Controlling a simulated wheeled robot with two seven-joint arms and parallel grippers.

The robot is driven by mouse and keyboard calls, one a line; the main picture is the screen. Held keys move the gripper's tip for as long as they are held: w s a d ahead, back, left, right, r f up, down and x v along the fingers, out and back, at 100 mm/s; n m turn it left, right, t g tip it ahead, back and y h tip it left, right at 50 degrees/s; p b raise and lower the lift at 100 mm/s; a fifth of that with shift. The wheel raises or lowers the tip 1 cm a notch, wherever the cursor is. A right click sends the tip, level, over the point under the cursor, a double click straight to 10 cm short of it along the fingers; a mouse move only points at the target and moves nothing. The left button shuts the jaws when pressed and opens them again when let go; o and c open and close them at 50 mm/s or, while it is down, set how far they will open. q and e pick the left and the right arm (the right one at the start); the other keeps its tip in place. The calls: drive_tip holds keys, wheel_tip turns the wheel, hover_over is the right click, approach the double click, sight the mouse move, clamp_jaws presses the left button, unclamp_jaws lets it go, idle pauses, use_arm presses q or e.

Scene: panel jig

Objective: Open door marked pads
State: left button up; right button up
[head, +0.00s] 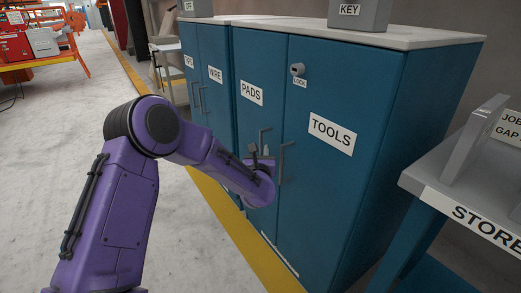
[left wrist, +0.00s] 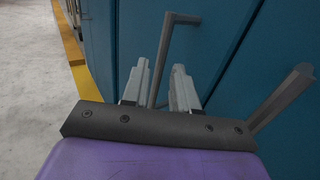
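The blue door marked PADS (head: 251,111) is closed in the head view, left of the door marked TOOLS (head: 331,132). Its grey bar handle (head: 263,138) is near the door's right edge. My left gripper (head: 258,150) is at this handle, partly hidden by my wrist. In the left wrist view my left gripper (left wrist: 161,88) has its fingers apart, with the PADS handle (left wrist: 163,58) between them. A gap shows at the fingers, though contact lower down is hidden. The TOOLS handle (left wrist: 283,98) stands to the right, outside the fingers. My right gripper is not in view.
A lock (head: 297,70) sits at the top of the TOOLS door. A second cabinet with a WIRE door (head: 215,75) adjoins on the left. A STORE table (head: 440,178) stands at right. Open grey floor (head: 60,150) lies left of the yellow line (head: 222,208).

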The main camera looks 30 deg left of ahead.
sight(261, 146)
use_arm(q)
drive_tip(key=x, duration=0.4)
drive_tip(key=shift+w, duration=0.2)
clamp_jaws()
drive_tip(key=shift+s+f, duration=0.1)
